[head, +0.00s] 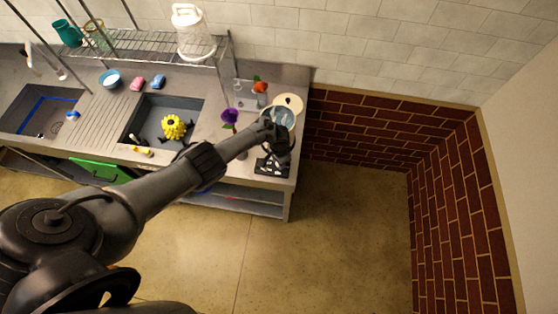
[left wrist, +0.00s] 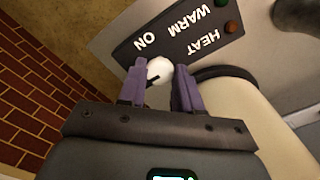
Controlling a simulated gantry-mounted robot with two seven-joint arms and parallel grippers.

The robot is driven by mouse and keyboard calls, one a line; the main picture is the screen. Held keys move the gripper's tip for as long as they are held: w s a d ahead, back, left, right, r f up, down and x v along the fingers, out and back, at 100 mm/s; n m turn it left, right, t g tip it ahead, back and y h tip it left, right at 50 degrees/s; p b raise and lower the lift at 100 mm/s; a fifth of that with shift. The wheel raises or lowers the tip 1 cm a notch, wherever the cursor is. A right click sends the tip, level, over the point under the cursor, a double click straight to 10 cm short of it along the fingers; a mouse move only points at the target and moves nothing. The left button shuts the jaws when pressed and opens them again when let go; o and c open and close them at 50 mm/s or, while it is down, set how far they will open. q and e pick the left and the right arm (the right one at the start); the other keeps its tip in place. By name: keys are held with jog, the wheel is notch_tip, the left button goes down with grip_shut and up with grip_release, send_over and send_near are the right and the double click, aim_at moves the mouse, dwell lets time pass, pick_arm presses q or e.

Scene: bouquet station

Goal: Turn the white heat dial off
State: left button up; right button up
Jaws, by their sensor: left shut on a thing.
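The white heat dial (left wrist: 158,71) is a round knob with a dark pointer mark, on a dark panel (left wrist: 180,38) lettered ON, WARM and HEAT. The lettering appears upside down in the left wrist view. My left gripper (left wrist: 161,78) has its two purple fingers on either side of the dial and is shut on it. The fingers partly hide the dial's lower sides. In the head view my left gripper (head: 277,141) is at the counter's right end, over the dark panel (head: 271,166); the dial cannot be made out there. My right gripper is not in view.
Two small round lights, one green (left wrist: 230,27) and one reddish, sit on the panel. A purple flower (head: 230,116) and a red-orange flower (head: 260,87) stand near my gripper. A yellow flower (head: 173,127) is in the sink. Floor right of the counter is clear.

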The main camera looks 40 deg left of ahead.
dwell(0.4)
pick_arm(q)
jog(key=o, duration=1)
jog(key=shift+o, duration=0.2)
jog(key=shift+r, duration=0.1)
notch_tip(320, 180, up, 5)
jog(key=p, duration=0.2)
jog(key=shift+p, duration=0.35)
jog(key=shift+r, duration=2.85)
